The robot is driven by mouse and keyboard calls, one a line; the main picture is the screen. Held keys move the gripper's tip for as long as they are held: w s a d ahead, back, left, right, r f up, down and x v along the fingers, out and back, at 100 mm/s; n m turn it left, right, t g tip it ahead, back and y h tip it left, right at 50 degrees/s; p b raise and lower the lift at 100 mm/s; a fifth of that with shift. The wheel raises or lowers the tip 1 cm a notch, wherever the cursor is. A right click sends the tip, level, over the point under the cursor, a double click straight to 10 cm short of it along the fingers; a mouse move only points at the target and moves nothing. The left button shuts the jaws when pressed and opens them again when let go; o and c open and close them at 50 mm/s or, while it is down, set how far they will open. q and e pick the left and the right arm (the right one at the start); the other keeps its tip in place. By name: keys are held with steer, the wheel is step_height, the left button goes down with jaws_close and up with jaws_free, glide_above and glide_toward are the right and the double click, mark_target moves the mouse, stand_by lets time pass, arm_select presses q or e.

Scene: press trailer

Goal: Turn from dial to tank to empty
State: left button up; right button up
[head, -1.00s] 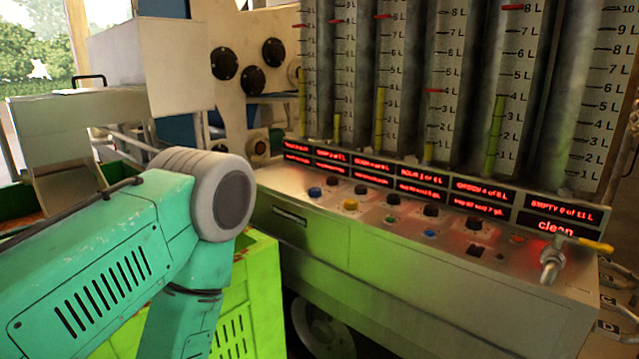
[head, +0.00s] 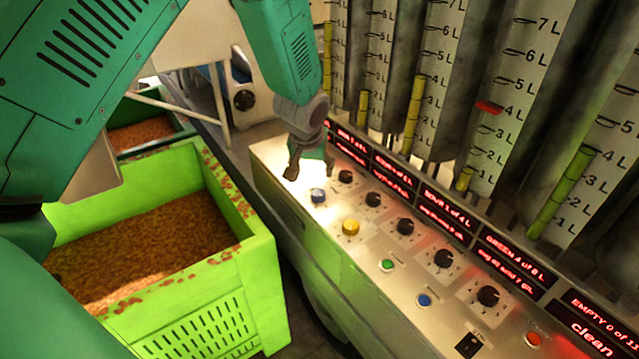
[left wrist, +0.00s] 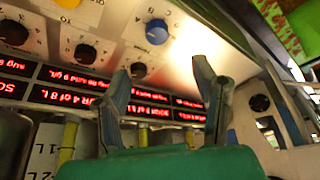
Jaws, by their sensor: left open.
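My left gripper (head: 307,170) hangs over the left end of the sloped control panel (head: 345,262), open and empty. In the left wrist view its two fingers (left wrist: 165,85) stand apart, and a black dial (left wrist: 138,70) shows near the left fingertip. More black dials (head: 405,226) run along the panel. The red-lit display reading EMPTY 0 (head: 597,322) is at the lower right. I cannot tell any dial's setting. My right gripper is out of view.
Upright gauge tubes (head: 505,85) with litre marks stand behind the displays. A green crate (head: 262,280) of brown grain stands at left, with a gap before the panel.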

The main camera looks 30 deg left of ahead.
mark_target(319, 193)
arm_select(q)
steer(key=x, duration=1.1)
steer(key=shift+w+d+f+p, duration=0.1)
steer(key=shift+d+f+p, duration=0.05)
steer(key=shift+d+p, duration=0.25)
steer(key=shift+w+a+f, duration=0.2)
steer(key=shift+a+f, duration=0.15)
steer(key=shift+f, duration=0.3)
steer(key=shift+d+r, duration=0.1)
steer(key=shift+d, duration=0.1)
steer(key=c, duration=1.1)
